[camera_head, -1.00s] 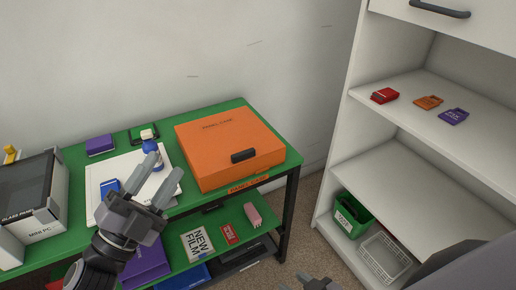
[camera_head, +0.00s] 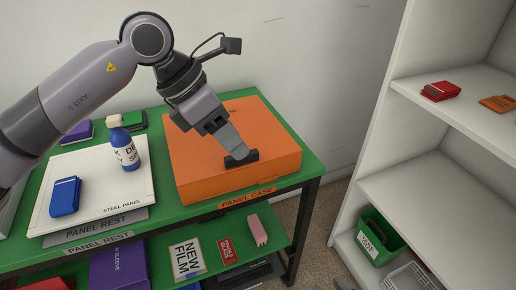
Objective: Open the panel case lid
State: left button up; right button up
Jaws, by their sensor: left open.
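The orange panel case (camera_head: 200,165) sits closed on the right part of the green table, above its "PANEL CASE" label. Its black handle (camera_head: 247,157) is on the lid near the front edge. My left gripper (camera_head: 236,153) points down over the lid with its fingertips at the handle, covering part of it. The fingers overlap in this view, and I cannot tell whether they touch the handle. A small piece of my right gripper (camera_head: 341,284) shows at the bottom edge; its fingers cannot be made out.
A white steel panel (camera_head: 100,197) left of the case bears a blue-and-white spray bottle (camera_head: 124,150) and a blue item (camera_head: 65,196). A lower shelf (camera_head: 215,250) holds several things. A white shelf unit (camera_head: 440,200) stands at the right, with a green bin (camera_head: 378,240) low in it.

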aim_at(226, 158)
pick_arm(q)
jog(key=shift+w+a+r+t+y, duration=0.1)
jog(key=shift+w+a+t+y, duration=0.2)
jog(key=shift+w, duration=0.35)
jog(key=shift+w+a+r+t+y, duration=0.1)
jog(key=shift+w+a+t+y, duration=0.1)
jog(key=shift+w+a+y, duration=0.3)
jog(key=shift+w+d+f, duration=0.2)
jog(key=shift+w, duration=0.05)
jog(key=b+x, duration=0.1)
jog(key=x, duration=0.5)
jog(key=shift+d+f, duration=0.15)
jog(key=shift+f, duration=0.1)
grip_shut()
